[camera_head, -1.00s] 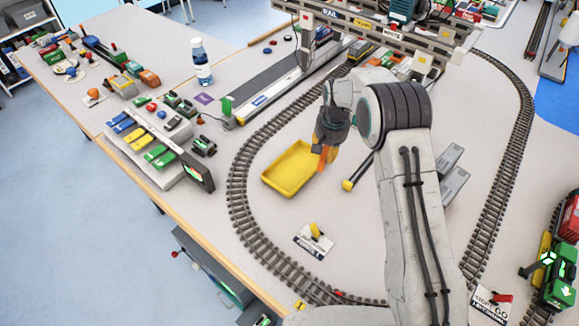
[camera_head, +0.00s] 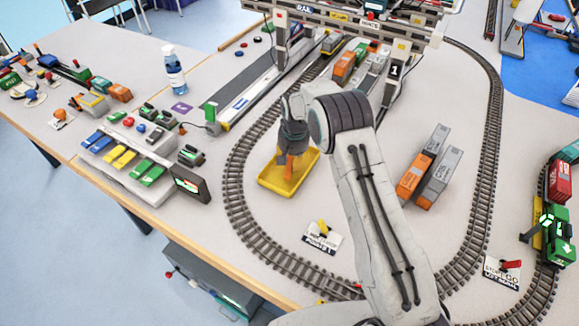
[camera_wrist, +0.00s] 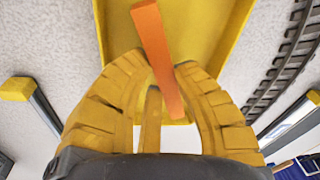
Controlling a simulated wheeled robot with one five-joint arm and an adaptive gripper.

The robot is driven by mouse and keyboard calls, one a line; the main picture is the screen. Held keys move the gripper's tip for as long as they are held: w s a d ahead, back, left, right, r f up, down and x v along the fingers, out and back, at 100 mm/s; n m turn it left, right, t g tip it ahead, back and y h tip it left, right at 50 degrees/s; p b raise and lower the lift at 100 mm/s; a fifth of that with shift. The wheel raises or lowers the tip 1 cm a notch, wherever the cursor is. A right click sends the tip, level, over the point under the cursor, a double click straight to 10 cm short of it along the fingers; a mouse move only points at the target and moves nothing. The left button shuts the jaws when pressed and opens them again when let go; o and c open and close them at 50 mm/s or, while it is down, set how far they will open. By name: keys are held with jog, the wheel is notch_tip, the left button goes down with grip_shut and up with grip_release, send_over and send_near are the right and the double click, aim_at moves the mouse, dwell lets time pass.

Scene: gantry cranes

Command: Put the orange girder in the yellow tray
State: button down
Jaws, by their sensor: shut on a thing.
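The orange girder (camera_head: 289,168) is held in my gripper (camera_head: 292,152), over the yellow tray (camera_head: 270,184) in the head view. In the wrist view the girder (camera_wrist: 156,50) stands slanted between my yellow fingers, which are shut on it. The tray (camera_wrist: 218,35) lies behind the girder there, with its edge near the fingertips. My wrist and arm hide part of the tray in the head view. I cannot tell whether the girder's lower end touches the tray floor.
A railway track (camera_head: 233,195) loops around the tray. Orange and grey containers (camera_head: 421,175) stand to the right of my arm. A small sign with a yellow lever (camera_head: 322,235) is in front of the tray. A gantry crane (camera_head: 345,22) stands behind.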

jog(key=shift+f, duration=0.9)
jog(key=shift+f, duration=0.1)
jog(key=c, duration=1.1)
grip_release()
jog(key=shift+b, duration=0.3)
jog(key=s+d+r+p, duration=0.2)
jog(key=s+r+p, duration=0.15)
jog(key=r, duration=0.85)
jog(key=s+d+r+p, duration=0.25)
jog(key=s+r, duration=0.25)
jog(key=r, duration=0.7)
jog(key=s+d+r+n+t, duration=0.1)
jog(key=s+d+r, duration=0.3)
jog(key=s, duration=0.5)
jog(key=s+d+r+n+t, duration=0.1)
jog(key=s+d+r, duration=0.1)
jog(key=s+r, duration=0.55)
jog(key=s+f, duration=0.1)
jog(key=s, duration=0.3)
jog(key=s+d+f, duration=0.1)
jog(key=s, duration=0.3)
jog(key=s+f, duration=0.1)
jog(key=s, duration=0.4)
jog(key=shift+d+f+b, duration=0.1)
jog(key=shift+d+b, duration=0.05)
jog(key=shift+b, duration=0.2)
